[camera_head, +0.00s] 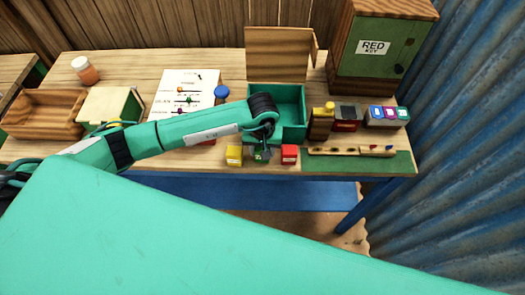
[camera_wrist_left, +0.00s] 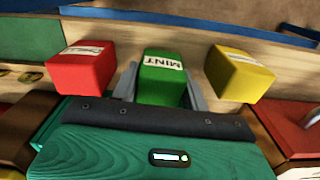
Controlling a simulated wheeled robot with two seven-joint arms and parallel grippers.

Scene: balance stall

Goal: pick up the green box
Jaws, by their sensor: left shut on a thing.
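The green box (camera_wrist_left: 160,90), with a white "MINT" label, sits between the two fingers of my left gripper (camera_wrist_left: 160,88) in the left wrist view. The fingers lie along its two sides and are shut on it. In the head view my left gripper (camera_head: 262,148) comes down over the green box (camera_head: 261,156) at the table's front edge, and the wrist hides much of the box. I cannot tell whether the box still touches the table. My right gripper is not in view.
A yellow box (camera_head: 234,155) and a red box (camera_head: 289,154) stand close on either side. Behind is an open green crate (camera_head: 291,134) with a raised wooden lid (camera_head: 277,52). A green mat (camera_head: 390,163) with a wooden strip lies right. A "RED KEY" cabinet (camera_head: 398,52) stands behind.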

